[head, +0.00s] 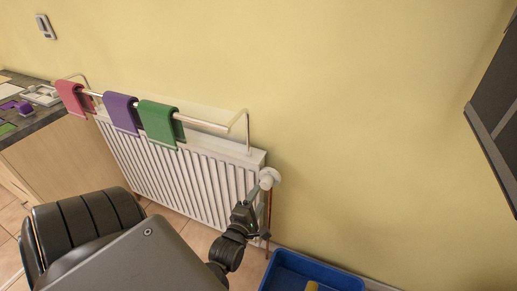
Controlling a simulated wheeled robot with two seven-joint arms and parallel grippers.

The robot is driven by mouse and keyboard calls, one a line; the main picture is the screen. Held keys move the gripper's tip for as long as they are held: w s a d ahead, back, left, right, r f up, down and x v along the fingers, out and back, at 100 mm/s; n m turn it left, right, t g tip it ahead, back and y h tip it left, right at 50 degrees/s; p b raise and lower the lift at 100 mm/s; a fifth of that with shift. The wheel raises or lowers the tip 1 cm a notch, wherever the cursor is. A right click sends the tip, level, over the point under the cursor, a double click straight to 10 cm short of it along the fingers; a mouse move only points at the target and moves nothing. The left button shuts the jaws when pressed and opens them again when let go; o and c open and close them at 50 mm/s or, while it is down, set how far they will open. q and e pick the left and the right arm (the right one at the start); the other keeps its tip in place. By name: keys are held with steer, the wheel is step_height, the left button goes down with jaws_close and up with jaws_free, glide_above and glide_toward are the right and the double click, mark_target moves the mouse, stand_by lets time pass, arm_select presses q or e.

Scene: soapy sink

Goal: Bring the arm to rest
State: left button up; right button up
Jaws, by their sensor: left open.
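My left gripper (256,214) is small and dark in the lower middle of the head view, at the end of my dark arm. It is open, with nothing seen between its fingers. It appears in front of the radiator's right end, just below the white valve knob; I cannot tell whether it touches anything. Three cloths hang over the metal rail (208,124) above the radiator: a red one (72,98), a purple one (122,113) and a green one (160,124). The gripper is apart from them. My right gripper is not in view.
The white radiator (180,180) stands against the yellow wall. A blue bin (290,272) with something yellow inside is on the floor at the bottom. A counter (40,118) with small items is at the left. A dark panel (497,110) juts in at upper right.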

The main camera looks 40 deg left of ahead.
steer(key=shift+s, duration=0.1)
arm_select(q)
steer(key=s+d+f+m+g+h+p, duration=0.25)
steer(key=d+f+m, duration=0.2)
steer(key=f, duration=0.45)
steer(key=s+d+f+m+g+h+p, duration=0.1)
steer(key=s+d+f+m+g+p, duration=0.15)
steer(key=f+m, duration=0.45)
steer(key=s+d+f+m+g+h+p, duration=0.1)
steer(key=s+d+f+m+g+h, duration=0.2)
steer(key=f, duration=0.8)
steer(key=s+a+f+m+g+p, duration=0.1)
steer(key=s+f+m, duration=0.5)
steer(key=s, duration=0.8)
steer(key=s+a+f+m+g+p, duration=0.1)
steer(key=s+f+m+g, duration=0.5)
steer(key=s, duration=0.7)
steer(key=shift+s+a+f+g+y+p, duration=0.2)
steer(key=shift+s+a+g+y+p, duration=0.2)
steer(key=shift+p, duration=0.45)
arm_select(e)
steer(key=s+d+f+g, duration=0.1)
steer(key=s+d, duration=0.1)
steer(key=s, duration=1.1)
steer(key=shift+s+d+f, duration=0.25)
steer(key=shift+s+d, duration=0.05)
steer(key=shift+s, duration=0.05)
arm_select(q)
steer(key=shift+d, duration=0.1)
